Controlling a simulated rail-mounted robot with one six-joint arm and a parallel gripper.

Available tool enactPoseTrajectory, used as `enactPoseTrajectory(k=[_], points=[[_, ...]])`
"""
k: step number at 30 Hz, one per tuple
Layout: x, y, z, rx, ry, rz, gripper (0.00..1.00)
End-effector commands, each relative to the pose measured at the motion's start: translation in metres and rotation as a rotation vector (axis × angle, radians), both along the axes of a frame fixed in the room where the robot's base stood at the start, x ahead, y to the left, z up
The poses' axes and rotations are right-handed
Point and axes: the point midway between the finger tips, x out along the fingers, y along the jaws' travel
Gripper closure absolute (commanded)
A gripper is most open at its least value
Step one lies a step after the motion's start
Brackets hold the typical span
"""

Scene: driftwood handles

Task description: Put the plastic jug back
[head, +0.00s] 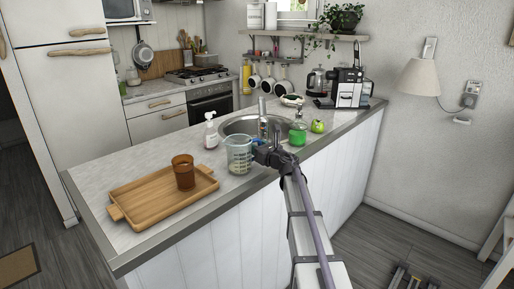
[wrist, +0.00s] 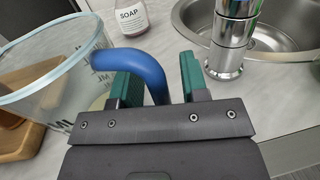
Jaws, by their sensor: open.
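The plastic jug (head: 239,156) is clear with a blue rim and stands upright on the counter, right of the wooden tray. In the wrist view the jug (wrist: 45,95) fills the left side, and its thick blue handle (wrist: 135,62) curves between my fingers. My gripper (wrist: 158,75) is open, with one green finger on each side of the handle. Whether either finger touches it, I cannot tell. In the head view my gripper (head: 260,151) is at the jug's right side. The lower part of the handle is hidden by the gripper.
The wooden tray (head: 130,213) holds a brown cup (head: 183,172). A soap bottle (head: 211,130) stands behind the jug. The sink (head: 240,126) with its faucet (wrist: 233,35) is behind and right.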

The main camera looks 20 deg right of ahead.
Motion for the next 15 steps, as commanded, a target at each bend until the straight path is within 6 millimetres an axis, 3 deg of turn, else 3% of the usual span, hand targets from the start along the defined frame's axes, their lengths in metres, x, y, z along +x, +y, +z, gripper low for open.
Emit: enactPoseTrajectory(k=[9, 15], points=[[-0.08, -0.019, -0.001, 0.0, 0.0, -0.003, 0.59], [-0.111, -0.029, -0.001, 0.0, 0.0, -0.002, 0.59]])
